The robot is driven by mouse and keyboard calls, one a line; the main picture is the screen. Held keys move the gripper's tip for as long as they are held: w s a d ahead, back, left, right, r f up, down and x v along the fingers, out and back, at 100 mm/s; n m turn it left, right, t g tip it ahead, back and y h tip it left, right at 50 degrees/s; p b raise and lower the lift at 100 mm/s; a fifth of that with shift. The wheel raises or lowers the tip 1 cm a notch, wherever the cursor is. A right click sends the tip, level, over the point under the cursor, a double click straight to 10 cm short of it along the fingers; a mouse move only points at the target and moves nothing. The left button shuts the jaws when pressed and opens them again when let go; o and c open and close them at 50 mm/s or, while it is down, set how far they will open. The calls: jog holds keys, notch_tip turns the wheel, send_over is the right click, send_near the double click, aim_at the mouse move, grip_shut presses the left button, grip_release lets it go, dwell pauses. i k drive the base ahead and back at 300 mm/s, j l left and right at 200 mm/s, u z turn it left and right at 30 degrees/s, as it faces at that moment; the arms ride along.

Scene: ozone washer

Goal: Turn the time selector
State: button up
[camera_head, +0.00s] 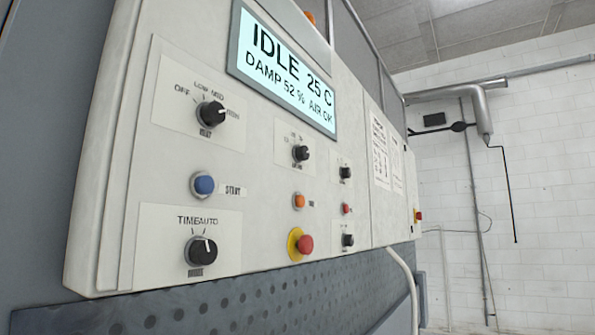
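The time selector (201,250) is a black rotary knob on a pale plate at the lower left of the control panel (258,205). Its plate reads "TIME" and "AUTO" above the knob, with a dark label below it. The knob's white pointer mark is toward the top, slightly right, near the "AUTO" side. My gripper is not in view, and nothing touches the knob.
Above it are a blue start button (204,185) and another black knob (211,114). To the right are an orange button (299,201) and a red emergency button (304,245). The display (285,70) reads "IDLE 25 C". A perforated dark ledge (215,305) lies below.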

aim_at(300, 152)
jog(key=k+l+u, duration=0.1)
jog(key=l+u, duration=0.15)
jog(key=u, duration=0.15)
jog(key=k+l+u, duration=0.15)
jog(key=u, duration=0.25)
jog(key=l+z, duration=0.15)
jog(key=l, duration=0.55)
jog(key=i+l+z, duration=0.2)
jog(key=l, duration=0.5)
jog(key=l+z, duration=0.15)
jog(key=l, duration=0.6)
